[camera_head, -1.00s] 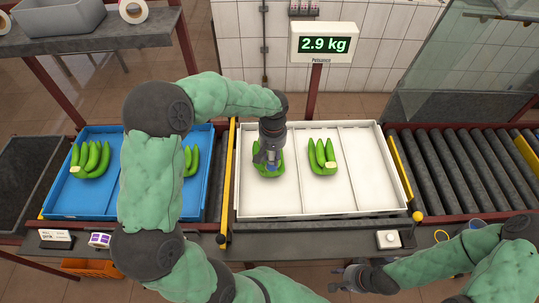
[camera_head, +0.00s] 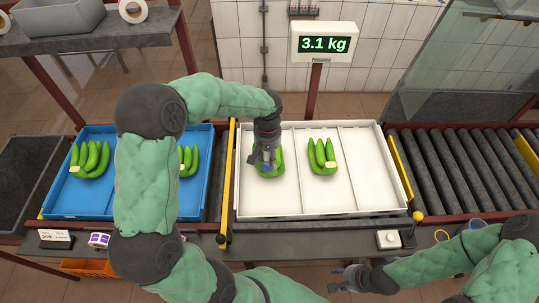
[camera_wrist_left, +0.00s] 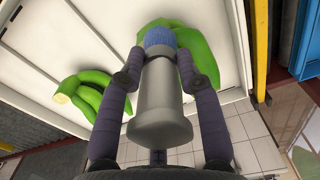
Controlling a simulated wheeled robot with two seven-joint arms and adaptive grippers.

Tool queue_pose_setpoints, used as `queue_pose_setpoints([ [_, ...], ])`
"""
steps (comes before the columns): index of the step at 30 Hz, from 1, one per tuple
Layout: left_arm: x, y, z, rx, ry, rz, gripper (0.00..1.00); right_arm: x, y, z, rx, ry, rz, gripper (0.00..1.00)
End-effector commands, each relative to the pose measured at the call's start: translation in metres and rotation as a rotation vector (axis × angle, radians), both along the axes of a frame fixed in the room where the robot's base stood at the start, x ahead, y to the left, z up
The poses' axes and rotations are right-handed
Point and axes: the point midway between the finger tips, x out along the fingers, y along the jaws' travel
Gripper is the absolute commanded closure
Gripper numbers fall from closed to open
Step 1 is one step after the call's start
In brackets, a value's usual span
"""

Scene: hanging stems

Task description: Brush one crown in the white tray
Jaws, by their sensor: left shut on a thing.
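My left gripper (camera_head: 265,160) is shut on a brush, which has a grey handle (camera_wrist_left: 162,95) and blue bristles (camera_wrist_left: 160,38). It holds the brush over a green banana bunch (camera_head: 278,170) in the left part of the white tray (camera_head: 300,207). The bristles overlap this bunch (camera_wrist_left: 185,45) in the left wrist view, and appear to be touching it. The crown is hidden behind the brush and gripper. A second bunch (camera_head: 322,157) lies in the tray's middle section, its crown toward me. My right gripper (camera_head: 340,279) looks open and empty near the bench's front.
A blue crate (camera_head: 75,205) with green bunches stands at the left, partly behind my left arm. The scale display (camera_head: 323,44) reads 3.1 kg. Rollers (camera_head: 460,170) lie to the right. The white tray's right section is empty.

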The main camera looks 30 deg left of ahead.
Motion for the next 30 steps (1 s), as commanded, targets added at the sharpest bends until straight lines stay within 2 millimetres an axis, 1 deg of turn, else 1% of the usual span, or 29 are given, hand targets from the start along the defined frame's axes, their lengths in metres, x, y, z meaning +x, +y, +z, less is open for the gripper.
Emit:
queue_pose_setpoints([
  [17, 0.013, -0.018, 0.0, -0.001, -0.001, -0.002, 1.0, 0.0, 0.0, 0.0, 0.0, 0.0, 0.0, 0.6],
  [22, 0.012, -0.016, 0.0, -0.001, -0.001, 0.0, 1.0, 0.0, 0.0, 0.0, 0.0, 0.0, 0.0, 0.6],
  [30, 0.005, -0.007, 0.0, -0.001, 0.001, 0.001, 1.0, 0.0, 0.0, 0.0, 0.0, 0.0, 0.0, 0.6],
])
